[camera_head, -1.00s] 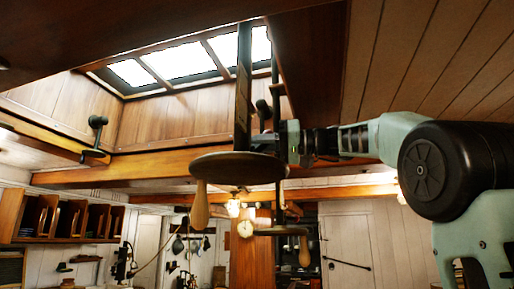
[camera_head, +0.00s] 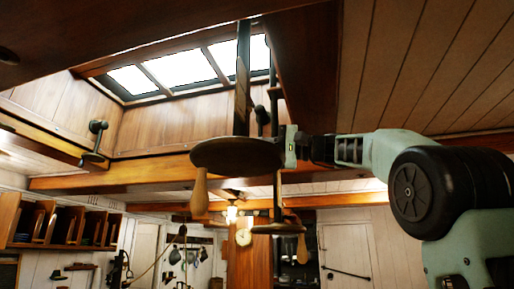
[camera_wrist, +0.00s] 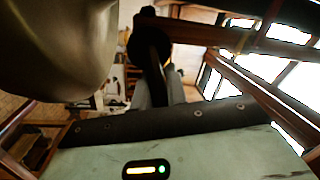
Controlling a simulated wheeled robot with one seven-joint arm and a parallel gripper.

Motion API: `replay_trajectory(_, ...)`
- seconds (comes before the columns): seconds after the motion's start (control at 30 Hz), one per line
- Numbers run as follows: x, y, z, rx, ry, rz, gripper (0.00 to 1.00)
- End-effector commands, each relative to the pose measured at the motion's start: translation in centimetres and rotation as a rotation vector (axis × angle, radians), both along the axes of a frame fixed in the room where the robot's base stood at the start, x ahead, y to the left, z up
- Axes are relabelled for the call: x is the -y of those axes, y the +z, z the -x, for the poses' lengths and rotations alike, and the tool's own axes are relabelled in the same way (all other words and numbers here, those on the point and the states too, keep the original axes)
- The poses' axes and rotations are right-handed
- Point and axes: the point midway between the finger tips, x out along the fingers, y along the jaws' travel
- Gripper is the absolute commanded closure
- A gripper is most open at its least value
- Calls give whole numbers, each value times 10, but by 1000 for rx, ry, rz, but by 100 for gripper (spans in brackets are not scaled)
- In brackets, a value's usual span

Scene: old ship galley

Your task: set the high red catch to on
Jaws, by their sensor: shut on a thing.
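No part in either view shows as clearly red, so I cannot pick out the high red catch by its colour. My gripper (camera_head: 285,147) is up at the right edge of a dark round disc (camera_head: 230,153), below the skylight. The disc hangs on a dark upright post and has a wooden handle (camera_head: 200,192) pointing down. A dark knob (camera_head: 262,115) shows above the disc. In the wrist view the disc's large curved surface (camera_wrist: 60,45) fills the upper left, and a dark rounded part (camera_wrist: 150,45) is ahead. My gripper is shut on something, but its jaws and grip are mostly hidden.
A second disc (camera_head: 276,229) with a wooden handle hangs lower and just right. Another dark knobbed fitting (camera_head: 97,127) is on the left beam (camera_head: 40,138). A long wooden beam (camera_head: 120,183) crosses behind. The skylight (camera_head: 185,70) is above. The room below is open.

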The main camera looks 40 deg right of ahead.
Motion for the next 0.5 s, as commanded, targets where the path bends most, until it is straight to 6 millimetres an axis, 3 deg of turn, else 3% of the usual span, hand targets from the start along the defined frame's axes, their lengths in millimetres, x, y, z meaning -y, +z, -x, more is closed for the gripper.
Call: replay_trajectory(0.5,3,0,-1,-29,-7,-45,100)
